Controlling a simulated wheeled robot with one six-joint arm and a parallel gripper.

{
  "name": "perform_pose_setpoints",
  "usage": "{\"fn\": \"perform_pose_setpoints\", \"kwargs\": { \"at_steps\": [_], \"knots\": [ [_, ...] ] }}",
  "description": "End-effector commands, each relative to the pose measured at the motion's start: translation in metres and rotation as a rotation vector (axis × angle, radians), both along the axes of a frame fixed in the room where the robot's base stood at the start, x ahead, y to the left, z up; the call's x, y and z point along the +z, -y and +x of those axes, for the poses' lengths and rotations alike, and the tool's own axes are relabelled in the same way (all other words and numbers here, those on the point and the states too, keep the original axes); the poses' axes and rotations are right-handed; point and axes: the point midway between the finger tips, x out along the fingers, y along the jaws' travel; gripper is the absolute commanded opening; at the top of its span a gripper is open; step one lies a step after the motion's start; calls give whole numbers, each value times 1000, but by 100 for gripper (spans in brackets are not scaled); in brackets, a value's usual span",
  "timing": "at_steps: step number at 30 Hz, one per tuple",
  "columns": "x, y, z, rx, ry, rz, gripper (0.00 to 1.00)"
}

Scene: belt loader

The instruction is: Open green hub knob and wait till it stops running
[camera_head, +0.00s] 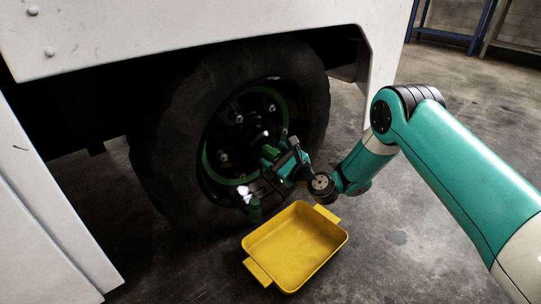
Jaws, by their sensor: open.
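A green knob (270,152) sits at the hub of the large dark wheel (180,130), inside a green ring on the rim. My gripper (275,163) is open at the hub, right at the knob, with its jaws partly lost against the dark wheel. I cannot tell whether the jaws touch the knob. A second small green piece (254,210) shows lower on the wheel's side, below my gripper; what it is attached to is unclear. Any running fluid cannot be made out.
An empty yellow tray (323,264) with two end handles lies on the concrete floor below the hub. White body panels (200,25) of the vehicle frame the wheel above and at left. A blue rack (445,36) stands at the back right. Floor at right is clear.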

Motion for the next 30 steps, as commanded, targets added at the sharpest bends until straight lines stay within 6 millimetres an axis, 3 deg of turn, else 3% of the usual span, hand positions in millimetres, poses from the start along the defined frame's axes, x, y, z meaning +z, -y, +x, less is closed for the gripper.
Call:
{"fn": "perform_pose_setpoints", "kwargs": {
  "at_steps": [3, 4, 10, 20, 30],
  "knots": [
    [0, -1, 0, 2, 0, 0, 67],
    [0, -1, 0, 2, 0, 0, 62],
    [0, -2, -1, 3, 0, 0, 17],
    [1, -2, -1, 4, 21, -28, 18],
    [2, -2, 0, 4, 149, -203, 18]
  ]
}}
